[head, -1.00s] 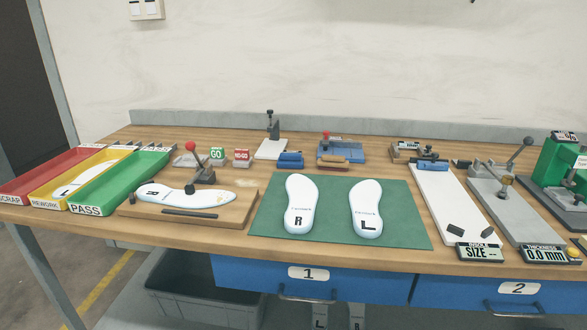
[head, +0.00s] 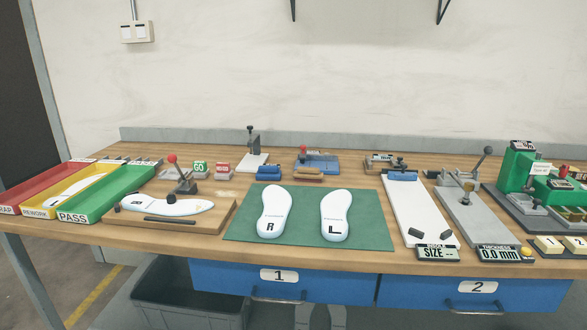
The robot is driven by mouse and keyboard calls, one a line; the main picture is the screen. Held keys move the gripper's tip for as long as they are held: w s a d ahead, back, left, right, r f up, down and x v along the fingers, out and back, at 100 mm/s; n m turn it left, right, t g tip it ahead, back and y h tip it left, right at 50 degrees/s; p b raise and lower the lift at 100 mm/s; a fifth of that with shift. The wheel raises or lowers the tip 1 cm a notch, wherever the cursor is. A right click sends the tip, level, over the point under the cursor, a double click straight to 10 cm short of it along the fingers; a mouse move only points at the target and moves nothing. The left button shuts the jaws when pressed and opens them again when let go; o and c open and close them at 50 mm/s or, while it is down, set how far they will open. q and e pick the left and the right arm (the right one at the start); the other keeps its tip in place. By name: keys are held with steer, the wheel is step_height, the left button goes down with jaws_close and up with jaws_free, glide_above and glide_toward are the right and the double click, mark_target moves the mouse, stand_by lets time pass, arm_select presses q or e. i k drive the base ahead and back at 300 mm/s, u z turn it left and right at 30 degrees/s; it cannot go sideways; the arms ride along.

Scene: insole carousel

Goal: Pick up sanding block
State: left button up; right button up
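No label marks a sanding block, and I cannot tell for certain which piece it is. A blue block (head: 268,172) lies on the bench behind the green mat, by the foot of a small upright stand. A tan-brown block (head: 308,174) lies to its right, in front of a blue fixture. A dark bar (head: 170,220) lies along the front of the wooden clamp board at left. Neither of my grippers shows in the head view, and nothing is held in sight.
Two white insoles (head: 274,212) lie on the green mat (head: 375,235). Red, yellow and green trays (head: 115,203) stand at left. The wooden board (head: 213,222) carries a red-knobbed clamp. Gauges (head: 478,225) and a green machine (head: 516,168) crowd the right. Blue drawers (head: 340,287) are below.

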mark_target(264, 174)
steer(key=i, duration=0.5)
steer(key=u, duration=1.05)
